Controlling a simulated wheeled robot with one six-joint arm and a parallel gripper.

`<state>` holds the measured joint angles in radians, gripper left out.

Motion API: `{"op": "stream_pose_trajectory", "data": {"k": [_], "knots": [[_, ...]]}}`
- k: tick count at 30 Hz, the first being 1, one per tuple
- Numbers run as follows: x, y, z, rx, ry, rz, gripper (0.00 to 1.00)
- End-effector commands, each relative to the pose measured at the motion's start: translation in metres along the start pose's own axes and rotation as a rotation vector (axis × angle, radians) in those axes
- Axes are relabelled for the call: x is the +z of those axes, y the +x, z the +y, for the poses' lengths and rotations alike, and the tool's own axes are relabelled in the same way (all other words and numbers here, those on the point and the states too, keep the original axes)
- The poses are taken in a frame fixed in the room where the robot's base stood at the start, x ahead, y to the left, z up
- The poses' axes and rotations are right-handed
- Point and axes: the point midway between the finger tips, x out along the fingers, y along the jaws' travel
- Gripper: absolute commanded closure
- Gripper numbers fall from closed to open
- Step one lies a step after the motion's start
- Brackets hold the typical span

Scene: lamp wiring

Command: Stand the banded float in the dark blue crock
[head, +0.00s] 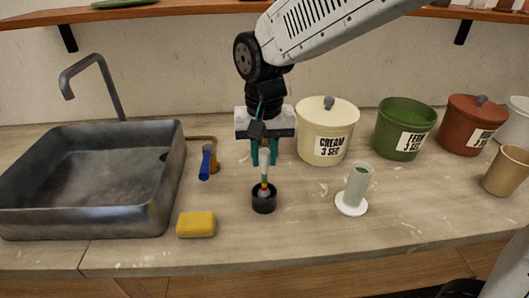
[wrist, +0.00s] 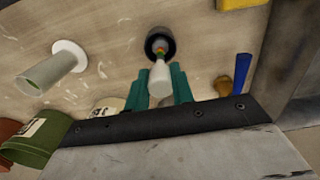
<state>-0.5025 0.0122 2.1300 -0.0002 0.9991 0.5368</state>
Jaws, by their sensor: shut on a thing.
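The banded float (head: 265,170) is a slim pale stem with red, yellow and green bands near its lower end. My gripper (head: 264,160) has its teal fingers shut on the upper stem and holds it roughly upright. The float also shows in the wrist view (wrist: 160,76) between the fingers (wrist: 160,88). Its lower end is over or inside the mouth of a small near-black pot (head: 264,204); whether it touches the bottom I cannot tell. The pot also shows in the wrist view (wrist: 151,46). No crock looks clearly dark blue.
A grey sink (head: 90,180) is at left, a yellow sponge (head: 196,224) in front. A blue-handled tool (head: 205,163) lies near the sink. Cream (head: 312,149), green (head: 390,143) and red (head: 459,135) crocks stand behind.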

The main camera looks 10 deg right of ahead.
Motion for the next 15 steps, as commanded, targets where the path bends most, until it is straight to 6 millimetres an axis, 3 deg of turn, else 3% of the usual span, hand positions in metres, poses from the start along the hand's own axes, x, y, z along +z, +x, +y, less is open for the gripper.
{"op": "stream_pose_trajectory", "data": {"k": [15], "knots": [[0.0000,0.0067,0.0000,0.000,0.000,-0.001,1.00]]}}
